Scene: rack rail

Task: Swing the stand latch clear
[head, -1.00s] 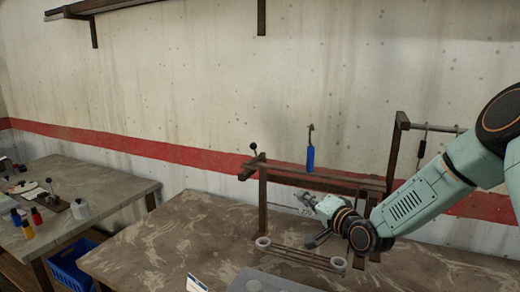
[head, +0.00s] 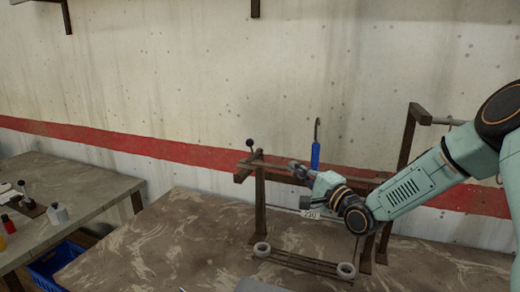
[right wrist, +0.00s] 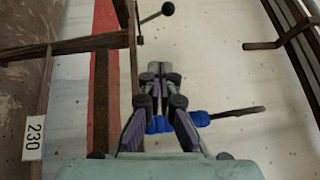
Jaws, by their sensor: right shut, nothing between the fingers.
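The stand (head: 258,205) is a dark metal frame on the table, with a top rail. A lever with a black ball knob (head: 249,143), which looks like the latch, rises at the rail's left end. The knob also shows near the top of the right wrist view (right wrist: 168,8). My right gripper (head: 294,166) is shut and empty at rail height, to the right of the knob and apart from it. A blue-handled hook tool (head: 315,155) stands upright just behind it; in the right wrist view its blue handle (right wrist: 200,118) is partly hidden by my fingers. My left gripper is out of view.
A tag marked 230 (head: 311,215) is on the stand's front. Two pale rings (head: 262,249) lie at its base. A taller post with an arm (head: 412,130) stands at the right. A side table (head: 70,190) holds small bottles. The table left of the stand is clear.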

